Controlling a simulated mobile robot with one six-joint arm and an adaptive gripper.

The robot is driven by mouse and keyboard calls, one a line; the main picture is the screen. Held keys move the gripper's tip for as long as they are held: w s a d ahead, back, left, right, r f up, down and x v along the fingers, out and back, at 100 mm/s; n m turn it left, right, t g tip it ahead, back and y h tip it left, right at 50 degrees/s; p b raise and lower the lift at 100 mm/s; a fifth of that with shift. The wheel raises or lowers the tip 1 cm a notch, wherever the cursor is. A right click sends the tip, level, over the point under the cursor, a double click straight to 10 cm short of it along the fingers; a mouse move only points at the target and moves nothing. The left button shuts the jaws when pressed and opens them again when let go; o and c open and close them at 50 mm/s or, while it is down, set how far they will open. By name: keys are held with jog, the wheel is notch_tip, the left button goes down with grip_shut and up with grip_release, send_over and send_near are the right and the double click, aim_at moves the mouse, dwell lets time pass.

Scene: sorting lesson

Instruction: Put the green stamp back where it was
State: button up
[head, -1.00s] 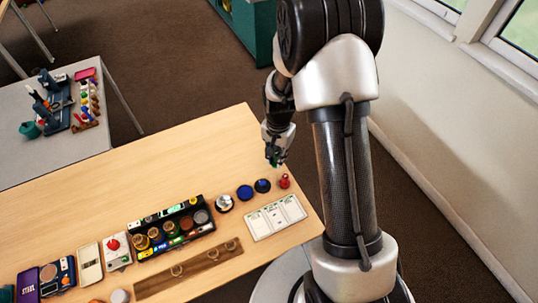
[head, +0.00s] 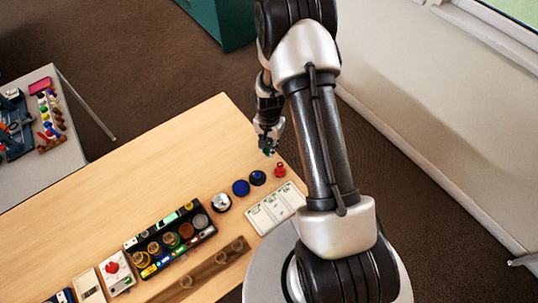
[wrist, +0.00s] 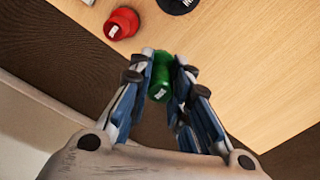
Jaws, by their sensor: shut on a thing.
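The green stamp (wrist: 160,77) is between the fingers of my gripper (wrist: 161,88) in the wrist view, with a small white label on its near end. My gripper is shut on it. In the head view my gripper (head: 268,147) is above the table's far right corner area, and only a little green shows at its tip. A red stamp (head: 280,170) stands on the table just below my gripper, near the right edge. The red stamp also shows in the wrist view (wrist: 121,24), apart from the fingers. Two dark blue round things (head: 240,187) stand to its left.
A white three-panel card (head: 268,212) lies near the red stamp. A silver-topped round item (head: 221,202), a black organizer (head: 133,244) with jars and a wooden rack (head: 205,272) stand further left. The far part of the wooden table (head: 150,165) is bare.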

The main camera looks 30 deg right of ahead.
jog(key=shift+f+b, duration=0.6)
jog(key=shift+f, duration=2)
jog(key=shift+f, duration=0.2)
jog(key=o, duration=0.9)
jog(key=shift+r, duration=0.1)
